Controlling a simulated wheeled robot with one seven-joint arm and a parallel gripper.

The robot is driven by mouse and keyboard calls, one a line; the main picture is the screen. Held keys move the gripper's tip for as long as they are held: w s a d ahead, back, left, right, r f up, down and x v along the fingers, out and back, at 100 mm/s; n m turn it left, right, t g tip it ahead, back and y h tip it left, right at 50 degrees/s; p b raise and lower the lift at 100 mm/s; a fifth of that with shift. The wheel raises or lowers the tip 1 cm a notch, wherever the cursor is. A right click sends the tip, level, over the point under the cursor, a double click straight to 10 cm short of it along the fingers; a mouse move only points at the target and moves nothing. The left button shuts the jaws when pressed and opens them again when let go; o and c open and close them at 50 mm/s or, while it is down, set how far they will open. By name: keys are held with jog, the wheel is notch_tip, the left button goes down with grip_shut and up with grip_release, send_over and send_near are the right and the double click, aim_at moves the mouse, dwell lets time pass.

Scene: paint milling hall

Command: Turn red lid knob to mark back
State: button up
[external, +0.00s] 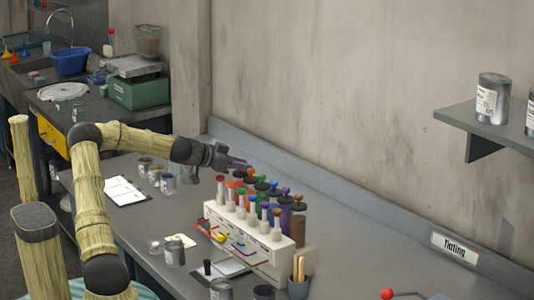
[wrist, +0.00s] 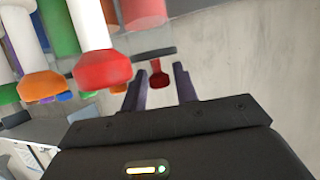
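In the wrist view, the two dark purple fingers of my gripper (wrist: 160,90) are apart, with nothing held between them. A dark red knob (wrist: 157,80) below a black disc lid (wrist: 153,53) shows in the gap between the fingers; I cannot tell whether they touch it. A larger, brighter red knob (wrist: 102,70) on a white stem is just left of the fingers. In the external view, my gripper (external: 240,163) is above the left end of the white rack (external: 287,248), near the back row of lidded canisters with coloured knobs. The mark is not discernible.
Orange (wrist: 42,86) and green knobs stand beside the bright red one, close to my gripper. The wall (external: 330,110) rises behind the bench. Small tins (external: 168,183) and a clipboard (external: 125,191) lie left of the rack; a cup with wooden handles (external: 298,287) stands in front.

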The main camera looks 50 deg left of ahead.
jog(key=shift+r+m+g+h+p, duration=0.15)
jog(key=shift+m+g+h+p, duration=0.85)
jog(key=shift+p, duration=2.55)
jog(key=shift+r+m+g+h+p, duration=0.1)
jog(key=shift+m+g+h+p, duration=0.2)
jog(key=shift+m+h+p, duration=2.25)
jog(key=g+p, duration=0.1)
jog(key=p, duration=0.4)
jog(key=shift+n+y+p, duration=0.25)
jog(key=shift+n+p, duration=0.05)
jog(key=shift+n, duration=0.05)
